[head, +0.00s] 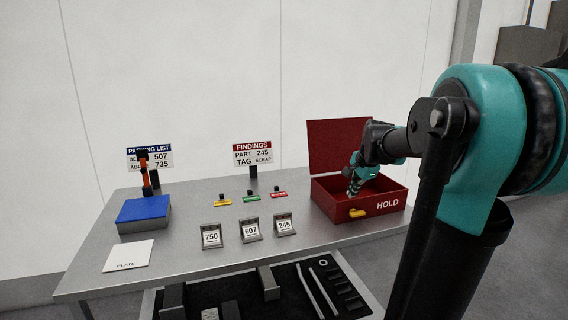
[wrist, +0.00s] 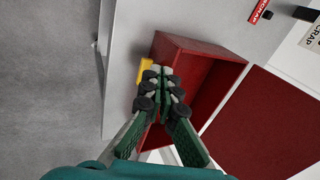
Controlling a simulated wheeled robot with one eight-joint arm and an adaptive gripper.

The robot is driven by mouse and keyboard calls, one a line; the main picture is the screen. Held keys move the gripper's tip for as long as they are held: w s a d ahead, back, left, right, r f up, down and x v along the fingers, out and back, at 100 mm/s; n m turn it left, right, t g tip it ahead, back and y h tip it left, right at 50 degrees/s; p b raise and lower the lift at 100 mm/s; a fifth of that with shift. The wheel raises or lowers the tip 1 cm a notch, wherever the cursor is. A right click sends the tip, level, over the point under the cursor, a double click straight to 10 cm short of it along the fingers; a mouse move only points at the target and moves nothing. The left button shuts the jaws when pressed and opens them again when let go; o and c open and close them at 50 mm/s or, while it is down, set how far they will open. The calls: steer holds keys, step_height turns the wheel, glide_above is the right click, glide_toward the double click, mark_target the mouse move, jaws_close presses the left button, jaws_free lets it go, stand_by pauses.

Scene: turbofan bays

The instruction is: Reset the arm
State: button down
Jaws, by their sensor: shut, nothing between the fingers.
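My gripper (head: 353,187) is over the open red HOLD box (head: 388,202) at the right end of the grey table. Its fingers are shut with nothing between them. In the wrist view my gripper (wrist: 163,80) points down over the red box (wrist: 205,47), near its front wall. A yellow latch (wrist: 145,73) is beside the fingertips, on the outside of the box; the latch also shows on the box front in the head view (head: 358,212). The box lid (head: 339,146) stands raised at the back. My arm hides part of the box interior.
Several tags stand on the table (head: 180,255): 750 (head: 211,236), 607 (head: 251,231) and 245 (head: 285,225). Yellow, green and red labelled pieces lie behind them. A blue-topped block (head: 144,211) and a PLATE card (head: 128,256) are at left. Two signs stand at the back.

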steer(key=s+a+f+n, duration=0.2)
steer(key=s+f+n, duration=0.4)
steer(key=s+f, duration=0.4)
steer(key=s+a+f+n+h, duration=0.1)
steer(key=s+a+f+n, duration=0.1)
steer(key=s+f+n, duration=0.5)
steer(key=s+f, duration=0.4)
steer(key=s, duration=0.5)
steer(key=shift+s+n+g, duration=0.25)
steer(key=shift+n+g, duration=0.05)
steer(key=shift+g, duration=0.1)
